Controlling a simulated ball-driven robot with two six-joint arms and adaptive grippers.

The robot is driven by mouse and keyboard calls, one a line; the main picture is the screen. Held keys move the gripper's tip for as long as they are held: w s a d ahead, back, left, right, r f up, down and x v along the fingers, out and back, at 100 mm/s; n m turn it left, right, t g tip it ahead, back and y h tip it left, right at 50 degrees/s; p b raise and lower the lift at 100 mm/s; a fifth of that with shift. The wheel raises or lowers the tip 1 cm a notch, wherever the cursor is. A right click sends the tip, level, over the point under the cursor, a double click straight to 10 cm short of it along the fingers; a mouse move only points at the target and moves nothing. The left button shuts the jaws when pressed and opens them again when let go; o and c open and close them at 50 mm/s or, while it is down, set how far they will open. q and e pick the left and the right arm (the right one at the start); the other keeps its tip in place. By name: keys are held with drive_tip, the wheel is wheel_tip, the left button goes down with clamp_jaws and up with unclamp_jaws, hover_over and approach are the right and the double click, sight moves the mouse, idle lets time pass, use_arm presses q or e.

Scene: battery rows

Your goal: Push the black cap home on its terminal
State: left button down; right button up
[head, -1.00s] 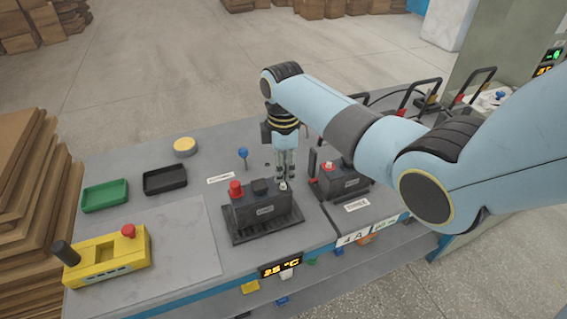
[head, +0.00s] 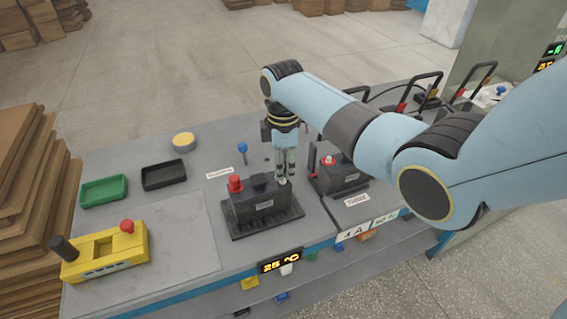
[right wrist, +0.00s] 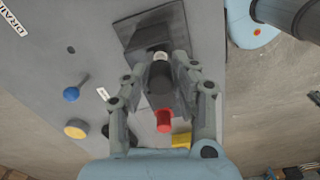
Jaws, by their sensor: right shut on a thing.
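The near dark battery (head: 262,206) stands upright with a red cap (head: 236,184) on its left terminal; that red cap also shows in the right wrist view (right wrist: 163,121). My right gripper (head: 286,179) points down at the battery's right end, over the other terminal. In the right wrist view its two fingers (right wrist: 166,60) close around a dark piece, apparently the black cap (right wrist: 158,74). The fingers and the battery's dark body make the cap's outline hard to tell. Whether it sits fully down on the terminal is hidden. My left gripper is out of view.
A blue-knobbed peg (head: 242,147), black tray (head: 163,175), green tray (head: 103,190), yellow button (head: 184,141) and yellow box (head: 105,256) stand to the left.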

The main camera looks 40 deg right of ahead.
drive_tip(key=shift+p, duration=0.35)
idle(0.5)
drive_tip(key=shift+f+b, duration=0.7)
drive_tip(key=shift+f, duration=0.75)
idle(1.6)
drive_tip(key=o, duration=1.3)
drive_tip(key=shift+o, duration=0.2)
wheel_tip(320, 180, up, 3)
drive_tip(key=p, duration=0.3)
drive_tip(key=shift+f, duration=0.15)
drive_tip(key=shift+r, duration=2.15)
